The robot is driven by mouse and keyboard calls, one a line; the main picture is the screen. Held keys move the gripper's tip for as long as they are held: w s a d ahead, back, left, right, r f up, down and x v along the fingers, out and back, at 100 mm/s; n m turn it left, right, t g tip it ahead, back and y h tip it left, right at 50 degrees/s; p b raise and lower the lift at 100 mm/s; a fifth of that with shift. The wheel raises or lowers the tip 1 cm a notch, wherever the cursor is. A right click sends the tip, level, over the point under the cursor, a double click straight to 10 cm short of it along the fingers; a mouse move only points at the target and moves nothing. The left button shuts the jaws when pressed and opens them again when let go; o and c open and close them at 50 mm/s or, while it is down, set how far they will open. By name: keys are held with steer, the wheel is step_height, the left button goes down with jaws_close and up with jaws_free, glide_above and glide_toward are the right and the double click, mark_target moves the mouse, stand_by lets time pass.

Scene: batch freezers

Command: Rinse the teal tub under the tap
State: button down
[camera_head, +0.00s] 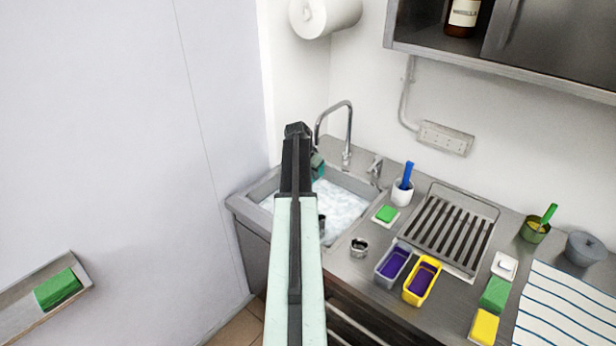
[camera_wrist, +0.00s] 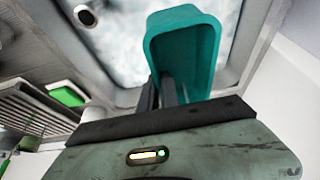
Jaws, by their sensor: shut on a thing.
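My gripper (camera_wrist: 168,90) is shut on the teal tub (camera_wrist: 206,45), with its fingers at the tub's near wall. In the wrist view the tub's empty-looking inside faces the camera, with the sink behind it. In the head view my arm hides most of the tub (camera_head: 318,165); a teal part shows at the right of my gripper, over the back of the sink (camera_head: 243,206). The curved tap (camera_head: 349,125) stands behind the sink, its spout end close to the tub. I cannot tell whether water runs or touches the tub. White, foamy-looking water (camera_head: 345,203) lies in the sink.
Right of the sink are a white cup with a blue tool (camera_head: 402,191), a green sponge (camera_head: 386,213), a metal ring (camera_head: 359,247), two tubs with purple insides (camera_head: 393,264) (camera_head: 422,281) and a drain rack (camera_head: 452,230). A cupboard (camera_head: 550,40) overhangs the counter. A wall stands left.

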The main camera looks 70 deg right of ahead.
steer(key=s+a, duration=0.4)
steer(key=a, duration=0.1)
steer(key=shift+s+a, duration=0.4)
stand_by(1.3)
steer(key=s+a+r+p, duration=0.3)
steer(key=a+r+p, duration=0.1)
stand_by(0.4)
